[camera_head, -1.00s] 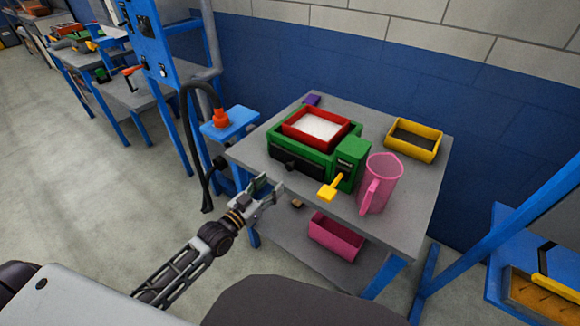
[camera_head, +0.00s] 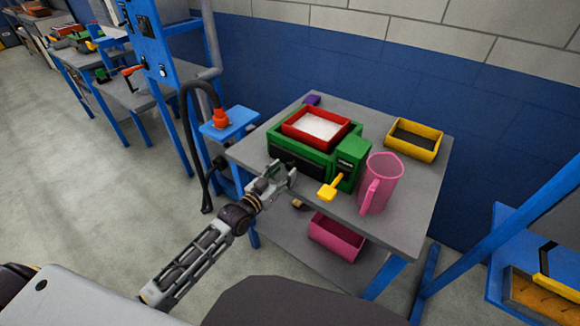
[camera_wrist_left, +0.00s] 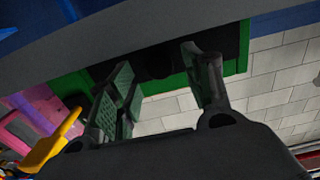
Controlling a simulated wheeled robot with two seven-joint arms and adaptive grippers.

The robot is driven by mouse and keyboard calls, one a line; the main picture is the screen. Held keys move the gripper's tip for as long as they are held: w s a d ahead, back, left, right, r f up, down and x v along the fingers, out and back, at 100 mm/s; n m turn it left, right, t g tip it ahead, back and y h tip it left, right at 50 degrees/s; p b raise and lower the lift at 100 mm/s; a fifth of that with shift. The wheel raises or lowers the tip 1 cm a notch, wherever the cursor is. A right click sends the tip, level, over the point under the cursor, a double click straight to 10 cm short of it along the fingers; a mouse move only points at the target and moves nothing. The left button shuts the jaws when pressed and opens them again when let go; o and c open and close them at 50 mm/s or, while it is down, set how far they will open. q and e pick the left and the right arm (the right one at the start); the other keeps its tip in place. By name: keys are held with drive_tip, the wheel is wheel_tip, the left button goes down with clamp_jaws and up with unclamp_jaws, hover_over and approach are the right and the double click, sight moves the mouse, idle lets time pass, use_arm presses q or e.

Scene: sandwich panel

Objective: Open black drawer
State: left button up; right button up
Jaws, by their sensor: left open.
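The black drawer (camera_head: 302,163) is set in the front of a green machine (camera_head: 350,160) on the grey table. Its front looks flush with the green body, so it appears closed. My left gripper (camera_head: 281,173) is open just in front of the drawer's left part and covers some of it. In the left wrist view the two fingers (camera_wrist_left: 160,88) are spread apart, with the dark drawer front (camera_wrist_left: 178,60) and a dark knob (camera_wrist_left: 159,62) between and beyond them. I cannot tell whether the fingers touch the knob. My right gripper is not in view.
A red tray (camera_head: 345,133) with white contents sits on the machine. A yellow lever (camera_head: 331,188) sticks out at its front right, beside a pink jug (camera_head: 381,183). A yellow bin (camera_head: 413,150) stands behind; a pink bin (camera_head: 336,236) is on the lower shelf.

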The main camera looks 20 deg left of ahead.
sight(288, 168)
use_arm(q)
drive_tip(key=shift+x, duration=2.05)
drive_tip(key=shift+c, duration=0.2)
clamp_jaws()
